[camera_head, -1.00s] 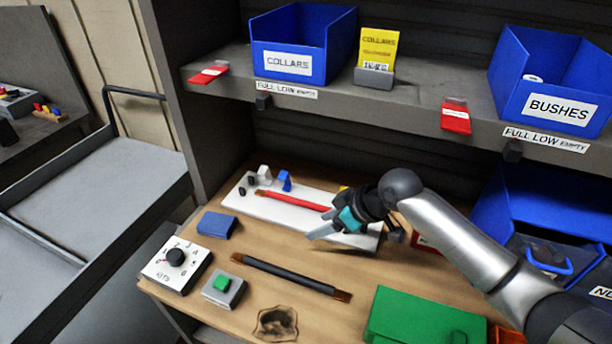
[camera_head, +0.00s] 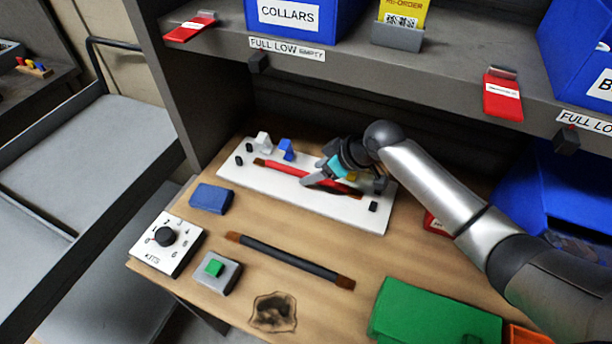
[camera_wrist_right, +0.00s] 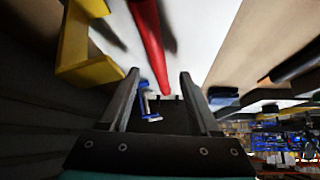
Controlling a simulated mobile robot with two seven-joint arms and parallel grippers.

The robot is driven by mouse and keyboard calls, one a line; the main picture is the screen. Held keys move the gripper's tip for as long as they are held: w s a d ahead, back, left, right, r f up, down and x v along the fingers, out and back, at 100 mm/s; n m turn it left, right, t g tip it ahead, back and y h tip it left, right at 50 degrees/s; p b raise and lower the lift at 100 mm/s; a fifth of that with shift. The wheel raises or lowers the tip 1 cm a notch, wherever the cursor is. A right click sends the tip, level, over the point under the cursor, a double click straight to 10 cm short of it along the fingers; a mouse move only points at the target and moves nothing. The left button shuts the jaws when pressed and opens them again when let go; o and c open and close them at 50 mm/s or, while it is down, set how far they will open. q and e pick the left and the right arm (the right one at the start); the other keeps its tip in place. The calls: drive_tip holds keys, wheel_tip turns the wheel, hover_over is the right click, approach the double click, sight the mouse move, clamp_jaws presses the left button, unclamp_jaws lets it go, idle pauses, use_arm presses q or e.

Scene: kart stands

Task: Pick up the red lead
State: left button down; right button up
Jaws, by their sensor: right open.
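The red lead (camera_head: 283,169) lies along the white board (camera_head: 345,215) at the back of the bench. Its right part is partly hidden by my right gripper. My right gripper (camera_head: 318,182) is open over the board, close above the lead. In the right wrist view the red lead (camera_wrist_right: 150,45) runs down from the top edge to between the open fingers (camera_wrist_right: 160,75). I cannot tell whether the fingers touch it. My left gripper is not in view.
A blue clip (camera_head: 287,149) and a white clip (camera_head: 263,140) stand on the board; a yellow clip (camera_wrist_right: 88,45) is beside the right gripper. A dark lead (camera_head: 290,261) lies in front. A green box (camera_head: 430,315) sits front right. The shelf (camera_head: 430,70) overhangs behind.

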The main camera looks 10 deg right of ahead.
drive_tip(key=shift+x, duration=0.95)
clamp_jaws()
drive_tip(key=shift+r, duration=0.1)
